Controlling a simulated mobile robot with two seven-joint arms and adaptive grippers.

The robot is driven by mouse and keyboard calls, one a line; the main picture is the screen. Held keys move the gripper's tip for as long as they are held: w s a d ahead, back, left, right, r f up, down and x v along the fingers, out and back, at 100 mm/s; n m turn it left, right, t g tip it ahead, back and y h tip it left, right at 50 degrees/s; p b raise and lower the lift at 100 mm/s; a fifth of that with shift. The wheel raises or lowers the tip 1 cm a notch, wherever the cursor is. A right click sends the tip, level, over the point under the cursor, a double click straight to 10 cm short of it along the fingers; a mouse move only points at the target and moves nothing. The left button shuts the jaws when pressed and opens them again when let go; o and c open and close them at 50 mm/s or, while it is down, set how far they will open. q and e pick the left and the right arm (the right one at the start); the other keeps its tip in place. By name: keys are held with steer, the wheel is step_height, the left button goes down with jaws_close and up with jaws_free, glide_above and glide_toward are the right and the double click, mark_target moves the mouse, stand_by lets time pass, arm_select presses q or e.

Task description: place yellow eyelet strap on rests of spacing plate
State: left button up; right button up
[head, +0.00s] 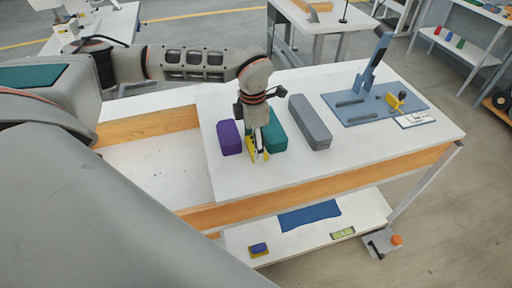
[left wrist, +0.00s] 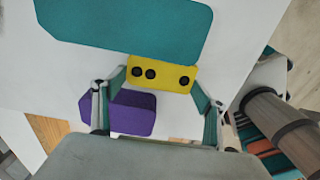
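The yellow eyelet strap (left wrist: 165,74) has several dark round holes and shows between the fingers of my left gripper (left wrist: 160,79) in the left wrist view. The two fingertips appear to meet its ends. In the head view the left gripper (head: 258,157) points down at the white table, with the yellow strap (head: 251,149) at its tips, between a purple block (head: 229,138) and a teal block (head: 273,133). A small white plate with dark marks (head: 416,119) lies by the blue press base; I cannot tell whether it is the spacing plate. My right gripper is out of view.
A long grey block (head: 309,122) lies right of the teal block. The blue press base (head: 355,115) has an upright lever (head: 375,62), dark bars and a yellow piece (head: 394,100). Clear white tabletop lies in front of the grey block and press.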

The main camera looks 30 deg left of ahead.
mark_target(253, 147)
arm_select(q)
steer(key=shift+r, duration=0.1)
steer(key=shift+c, duration=0.6)
step_height(253, 147, up, 20)
